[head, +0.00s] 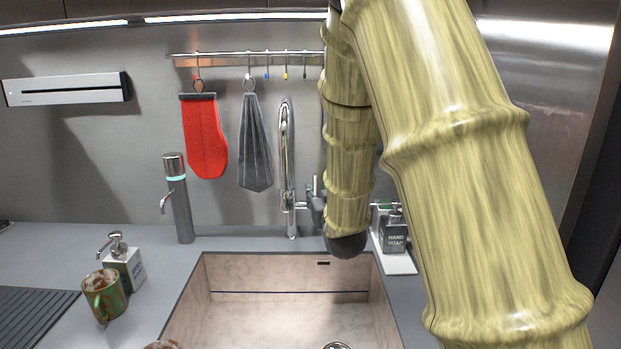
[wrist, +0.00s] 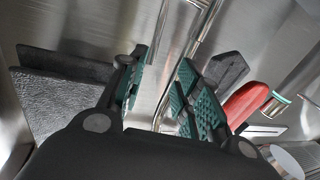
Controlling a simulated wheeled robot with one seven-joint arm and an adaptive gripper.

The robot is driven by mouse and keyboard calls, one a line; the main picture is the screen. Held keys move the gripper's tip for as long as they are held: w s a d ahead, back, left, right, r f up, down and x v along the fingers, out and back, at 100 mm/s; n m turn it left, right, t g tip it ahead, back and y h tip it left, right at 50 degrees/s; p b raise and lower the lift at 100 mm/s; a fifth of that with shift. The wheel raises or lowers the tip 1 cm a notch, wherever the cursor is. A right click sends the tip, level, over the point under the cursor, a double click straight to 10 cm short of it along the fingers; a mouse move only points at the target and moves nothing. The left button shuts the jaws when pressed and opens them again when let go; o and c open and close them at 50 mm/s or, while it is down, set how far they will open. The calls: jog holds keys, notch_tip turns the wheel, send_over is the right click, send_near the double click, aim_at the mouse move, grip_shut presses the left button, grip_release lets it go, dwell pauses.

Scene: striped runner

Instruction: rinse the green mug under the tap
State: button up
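The green mug (head: 104,297), streaked with brown, stands upright on the counter at the left in the head view, beside a soap bottle. The tall chrome tap (head: 286,150) rises behind the sink (head: 290,275), right of the mug. My gripper (wrist: 162,60) shows in the wrist view with its two green-padded fingers apart and nothing held between them. A chrome pipe (wrist: 198,35) shows beyond the fingers. In the head view my arm hides most of the gripper. The mug cannot be made out in the wrist view.
A second, shorter dispenser tap (head: 177,200) stands left of the sink. A red mitt (head: 205,137) and grey towel (head: 254,145) hang from the rail. A hand soap bottle (head: 394,235) stands at the right. A brownish object (head: 162,345) is cut off at the bottom edge.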

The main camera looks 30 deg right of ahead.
aim_at(316, 181)
jog(key=p+x, duration=0.1)
jog(key=x, duration=0.3)
jog(key=d+x, duration=0.1)
jog(key=x, duration=0.3)
jog(key=shift+s+d+r+p, duration=0.1)
jog(key=shift+d+p, duration=0.05)
jog(key=shift+p, duration=0.2)
jog(key=shift+w+d, duration=0.25)
jog(key=shift+w, duration=0.4)
grip_shut()
